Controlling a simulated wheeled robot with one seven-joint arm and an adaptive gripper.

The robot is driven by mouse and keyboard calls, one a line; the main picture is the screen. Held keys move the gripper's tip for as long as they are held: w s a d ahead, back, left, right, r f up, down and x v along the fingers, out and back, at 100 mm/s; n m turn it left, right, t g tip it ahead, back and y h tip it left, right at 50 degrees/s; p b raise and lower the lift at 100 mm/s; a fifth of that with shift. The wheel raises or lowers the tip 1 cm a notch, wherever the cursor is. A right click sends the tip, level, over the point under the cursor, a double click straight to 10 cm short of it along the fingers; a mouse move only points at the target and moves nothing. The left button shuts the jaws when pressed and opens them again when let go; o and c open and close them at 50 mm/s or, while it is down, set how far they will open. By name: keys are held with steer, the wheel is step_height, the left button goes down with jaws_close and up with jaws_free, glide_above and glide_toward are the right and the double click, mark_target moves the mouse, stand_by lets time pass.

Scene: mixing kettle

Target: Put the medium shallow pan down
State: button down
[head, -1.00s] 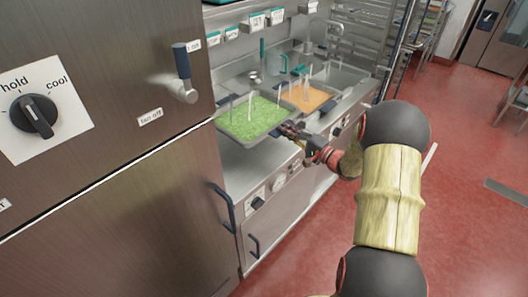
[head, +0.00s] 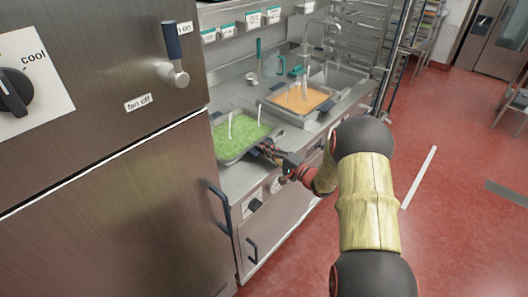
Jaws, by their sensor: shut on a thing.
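The medium shallow pan (head: 236,155) holds green food with faint steam above it. It is over the steel counter just right of the large steel cabinet, whose edge hides its left end. My gripper (head: 268,151) is shut on the pan's near right rim. The pan looks roughly level and low over the counter; I cannot tell whether its underside touches the surface. A second pan (head: 274,101) with orange food sits further back to the right, apart from the green one.
The large steel cabinet (head: 110,180) with a latch handle (head: 175,62) stands close on the left. Bare counter (head: 243,178) shows in front of the green pan. Blue door handles (head: 221,209) stick out below. A wire rack (head: 362,45) stands at the back.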

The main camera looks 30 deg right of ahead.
steer(key=shift+r, duration=0.15)
steer(key=c, duration=2.5)
jaws_free()
steer(key=shift+f, duration=0.2)
steer(key=shift+o, duration=1)
